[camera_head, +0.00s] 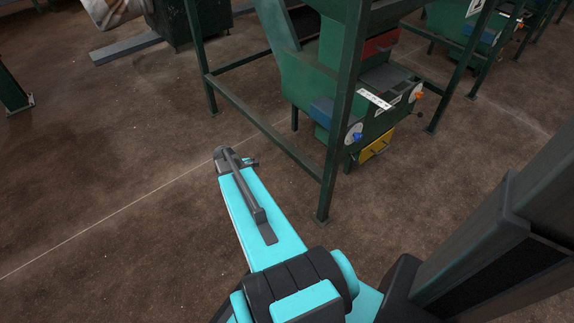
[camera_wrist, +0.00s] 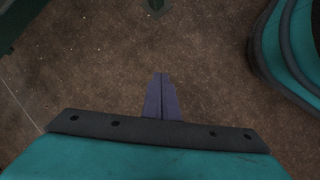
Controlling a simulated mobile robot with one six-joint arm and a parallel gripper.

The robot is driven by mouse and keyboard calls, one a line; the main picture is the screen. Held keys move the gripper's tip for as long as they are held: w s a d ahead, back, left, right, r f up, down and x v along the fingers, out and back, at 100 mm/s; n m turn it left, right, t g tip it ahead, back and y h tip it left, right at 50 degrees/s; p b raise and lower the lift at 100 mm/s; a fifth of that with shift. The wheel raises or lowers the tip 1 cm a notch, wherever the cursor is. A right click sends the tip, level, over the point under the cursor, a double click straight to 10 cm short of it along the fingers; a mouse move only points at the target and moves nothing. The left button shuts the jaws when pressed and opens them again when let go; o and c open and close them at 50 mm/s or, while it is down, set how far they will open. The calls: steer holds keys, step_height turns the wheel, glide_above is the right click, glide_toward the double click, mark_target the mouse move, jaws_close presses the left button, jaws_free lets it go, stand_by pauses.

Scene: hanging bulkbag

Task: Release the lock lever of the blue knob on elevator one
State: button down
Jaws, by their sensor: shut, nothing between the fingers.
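The blue knob (camera_head: 357,137) sits on a round pale plate at the lower front of a green machine, right of centre in the head view. A lock lever on it is too small to make out. My gripper shows in the wrist view (camera_wrist: 162,97) with its two dark fingers shut together and nothing between them. It points at bare brown floor. In the head view my arm reaches forward, left of the machine and apart from it, and the gripper's fingers cannot be made out there. The knob is not in the wrist view.
A green frame post (camera_head: 343,110) stands just left of the blue knob, with a low rail (camera_head: 265,127) running back from it. Open floor (camera_head: 110,160) lies to the left.

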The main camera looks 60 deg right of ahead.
steer(key=s+a+f+m+y, duration=0.1)
steer(key=a+f, duration=0.3)
steer(key=a, duration=0.7)
steer(key=s+a+f+m+y, duration=0.15)
steer(key=a+f, duration=0.25)
steer(key=a, duration=0.7)
steer(key=s+a+f+m, duration=0.2)
steer(key=s+a, duration=0.8)
steer(key=a, duration=0.5)
steer(key=shift+a+f+g, duration=0.35)
steer(key=shift+f+g, duration=0.05)
steer(key=shift+f, duration=0.25)
steer(key=shift+s+y, duration=0.2)
steer(key=shift+y, duration=0.05)
